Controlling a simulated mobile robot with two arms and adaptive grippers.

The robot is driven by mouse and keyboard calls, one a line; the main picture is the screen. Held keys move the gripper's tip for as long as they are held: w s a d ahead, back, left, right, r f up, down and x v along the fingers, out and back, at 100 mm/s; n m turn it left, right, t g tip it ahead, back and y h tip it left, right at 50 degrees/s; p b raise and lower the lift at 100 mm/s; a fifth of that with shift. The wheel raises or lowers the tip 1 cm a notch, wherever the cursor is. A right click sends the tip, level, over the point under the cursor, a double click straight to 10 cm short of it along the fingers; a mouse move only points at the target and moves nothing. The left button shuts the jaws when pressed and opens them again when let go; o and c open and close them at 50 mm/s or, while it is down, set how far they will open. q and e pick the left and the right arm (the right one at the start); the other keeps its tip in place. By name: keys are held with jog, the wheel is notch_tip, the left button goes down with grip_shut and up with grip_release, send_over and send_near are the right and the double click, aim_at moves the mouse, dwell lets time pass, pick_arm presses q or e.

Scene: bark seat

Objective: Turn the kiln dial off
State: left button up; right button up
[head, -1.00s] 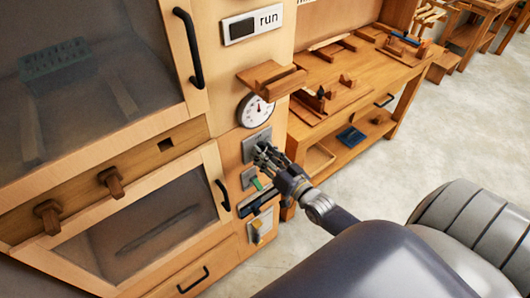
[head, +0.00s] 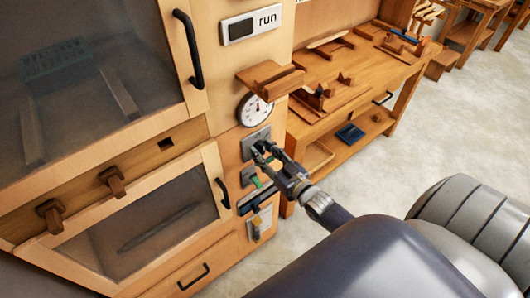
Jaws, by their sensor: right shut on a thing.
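The kiln is the pale wooden cabinet (head: 225,150) on the left. Its control strip carries a grey metal plate (head: 249,146) below the round gauge, and the kiln dial appears to sit on this plate. My right gripper (head: 261,151) is at the plate, its fingers closed on the dial, which they largely hide. I cannot read the dial's setting. The display (head: 252,27) above reads "run". My left gripper is not in view.
A round white gauge (head: 255,109) and a small wooden shelf (head: 270,78) sit above the plate. A green-handled switch (head: 252,178) and a lower switch (head: 259,222) sit below it. A wooden workbench (head: 345,75) stands to the right.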

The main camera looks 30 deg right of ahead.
jog(key=shift+f, duration=0.15)
jog(key=o, duration=1)
jog(key=shift+s, duration=0.1)
jog(key=s, duration=0.8)
jog(key=s+d, duration=0.1)
jog(key=s, duration=0.2)
jog(key=shift+s, duration=0.4)
